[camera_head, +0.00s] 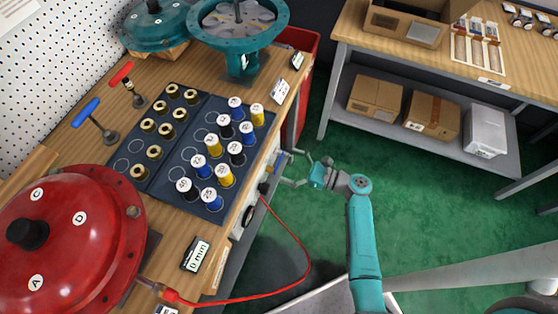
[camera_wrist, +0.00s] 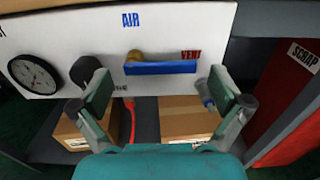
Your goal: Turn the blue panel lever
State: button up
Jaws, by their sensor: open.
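The blue panel lever (camera_wrist: 160,68) lies horizontal on the white panel (camera_wrist: 205,22) in the wrist view. Its brass pivot (camera_wrist: 134,56) is at the lever's left end, and its free end points right, below the red VENT label (camera_wrist: 191,56). The AIR label (camera_wrist: 130,19) is above it. A label below is partly hidden. My gripper (camera_wrist: 160,88) is open and empty, its fingers spread to either side below the lever, apparently without touching it. In the head view my gripper (camera_head: 297,169) is just off the bench front, near the small blue lever (camera_head: 282,160).
A gauge (camera_wrist: 35,75) and black knob (camera_wrist: 87,72) are left of the lever. A grey-blue fitting (camera_wrist: 205,94) sits by the right finger. A red hose (camera_head: 300,270) loops from the panel. Cardboard boxes (camera_wrist: 185,117) are below; a red SCRAP bin (camera_wrist: 287,100) is right.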

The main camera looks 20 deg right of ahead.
aim_at(279, 162)
jog(key=shift+x, duration=1.75)
jog(key=c, duration=1.4)
jog(key=shift+c, duration=0.2)
